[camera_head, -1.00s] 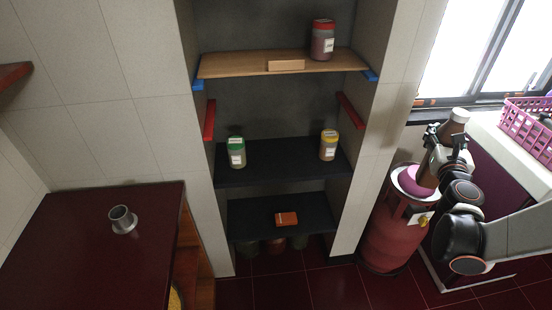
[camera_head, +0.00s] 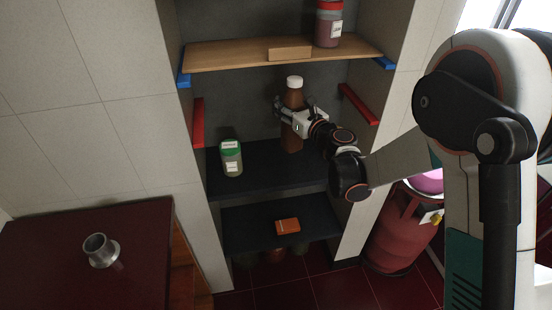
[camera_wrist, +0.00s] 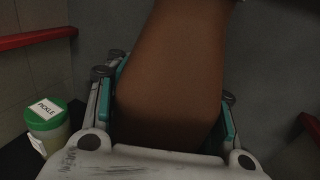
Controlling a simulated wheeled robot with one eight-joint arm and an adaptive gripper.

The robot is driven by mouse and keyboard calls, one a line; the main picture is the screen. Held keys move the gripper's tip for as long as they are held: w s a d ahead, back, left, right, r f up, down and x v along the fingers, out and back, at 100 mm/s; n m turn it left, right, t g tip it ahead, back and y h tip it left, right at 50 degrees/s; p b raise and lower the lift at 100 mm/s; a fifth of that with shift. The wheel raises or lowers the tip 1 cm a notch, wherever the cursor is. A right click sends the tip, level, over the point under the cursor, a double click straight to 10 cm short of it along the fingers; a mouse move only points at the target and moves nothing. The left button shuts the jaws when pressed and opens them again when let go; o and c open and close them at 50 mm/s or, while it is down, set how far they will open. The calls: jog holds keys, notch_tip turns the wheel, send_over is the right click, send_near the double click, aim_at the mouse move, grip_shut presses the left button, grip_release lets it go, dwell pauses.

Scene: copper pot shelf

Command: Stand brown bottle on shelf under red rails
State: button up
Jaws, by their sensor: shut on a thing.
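The brown bottle (camera_head: 292,98) has a white cap and is upright in the niche, between the red rails. My gripper (camera_head: 287,115) is shut around its middle; in the wrist view the bottle (camera_wrist: 172,75) fills the space between the fingers. The left red rail (camera_head: 198,122) and right red rail (camera_head: 359,104) are on the niche walls. The dark shelf (camera_head: 265,182) lies below them. The bottle's base is over or on this shelf; I cannot tell whether it touches. My arm hides the shelf's right part.
A green-lidded pickle jar (camera_head: 231,158) stands on the shelf's left; it also shows in the wrist view (camera_wrist: 46,125). A wooden shelf (camera_head: 225,56) with a red-lidded jar (camera_head: 328,24) is above. A lower shelf (camera_head: 250,228) holds an orange box (camera_head: 287,226).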

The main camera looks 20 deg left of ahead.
jog(key=shift+s+a+f+n+g+y, duration=0.1)
jog(key=shift+a+f+n+g+y, duration=0.1)
jog(key=shift+a, duration=0.4)
jog(key=shift+s+a+f+n+g+y, duration=0.1)
jog(key=shift+a+g, duration=0.1)
jog(key=shift+a, duration=0.4)
notch_tip(320, 180, down, 10)
jog(key=b, duration=0.4)
jog(key=shift+r, duration=0.15)
jog(key=o, duration=1.3)
